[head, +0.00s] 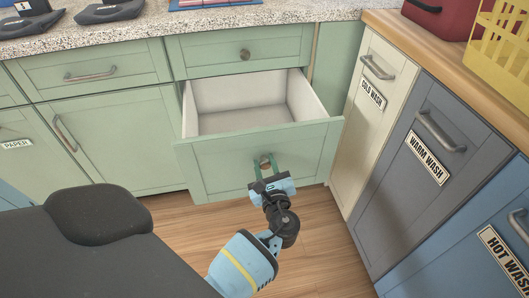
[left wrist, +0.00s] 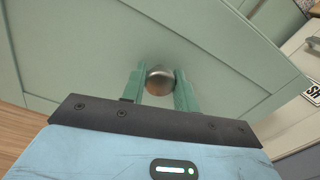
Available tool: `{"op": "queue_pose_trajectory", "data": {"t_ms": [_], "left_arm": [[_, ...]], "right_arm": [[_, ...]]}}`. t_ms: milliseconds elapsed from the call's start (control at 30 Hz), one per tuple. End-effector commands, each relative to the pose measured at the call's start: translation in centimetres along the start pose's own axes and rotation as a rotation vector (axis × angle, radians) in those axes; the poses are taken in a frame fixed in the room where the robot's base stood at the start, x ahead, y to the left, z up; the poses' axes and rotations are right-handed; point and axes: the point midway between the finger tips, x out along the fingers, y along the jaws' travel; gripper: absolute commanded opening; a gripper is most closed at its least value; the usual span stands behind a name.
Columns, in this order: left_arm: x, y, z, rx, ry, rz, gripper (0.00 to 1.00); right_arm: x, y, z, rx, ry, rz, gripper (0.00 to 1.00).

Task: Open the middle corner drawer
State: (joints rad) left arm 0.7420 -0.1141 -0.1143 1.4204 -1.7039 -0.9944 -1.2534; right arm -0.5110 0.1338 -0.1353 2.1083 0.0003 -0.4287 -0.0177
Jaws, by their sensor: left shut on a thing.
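The middle corner drawer (head: 225,158) is a pale green drawer pulled well out of the corner cabinet in the head view. Its white inside (head: 235,97) shows and looks empty. My left gripper (head: 265,166) is at the middle of its front panel, shut on the round metal knob (left wrist: 159,80). In the left wrist view the green fingers (left wrist: 160,90) stand on either side of the knob, against the green panel. My right gripper is not in view.
A shut drawer (head: 215,52) with a round knob is above. Laundry fronts marked COLD WASH (head: 350,130), WARM WASH (head: 395,190) and HOT WASH (head: 450,240) stand close on the right. Wooden floor (head: 185,220) is clear below. A speckled counter (head: 215,20) runs behind.

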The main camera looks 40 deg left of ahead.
Motion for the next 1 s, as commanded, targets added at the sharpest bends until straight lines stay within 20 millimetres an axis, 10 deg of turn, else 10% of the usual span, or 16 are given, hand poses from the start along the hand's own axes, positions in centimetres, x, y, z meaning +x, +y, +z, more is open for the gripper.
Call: {"op": "queue_pose_trajectory", "data": {"t_ms": [133, 167, 300, 667, 1000], "left_arm": [[0.0, 0.1, -0.2, 0.001, 0.003, 0.001, 0.0], [0.0, 0.1, -0.2, 0.001, 0.003, 0.001, 0.34], [0.0, 0.1, -0.1, 0.0, 0.002, 0.001, 0.52], [-0.5, 0.0, -0.1, 0.0, 0.002, 0.0, 0.52], [-5.5, 0.1, 0.0, 0.0, 0.002, 0.001, 0.52]], "right_arm": [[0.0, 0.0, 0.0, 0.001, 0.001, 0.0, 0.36], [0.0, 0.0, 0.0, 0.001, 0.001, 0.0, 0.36], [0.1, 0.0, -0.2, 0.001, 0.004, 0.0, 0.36], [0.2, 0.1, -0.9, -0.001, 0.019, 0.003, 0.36], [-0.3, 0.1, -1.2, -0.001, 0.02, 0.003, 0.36]]}}
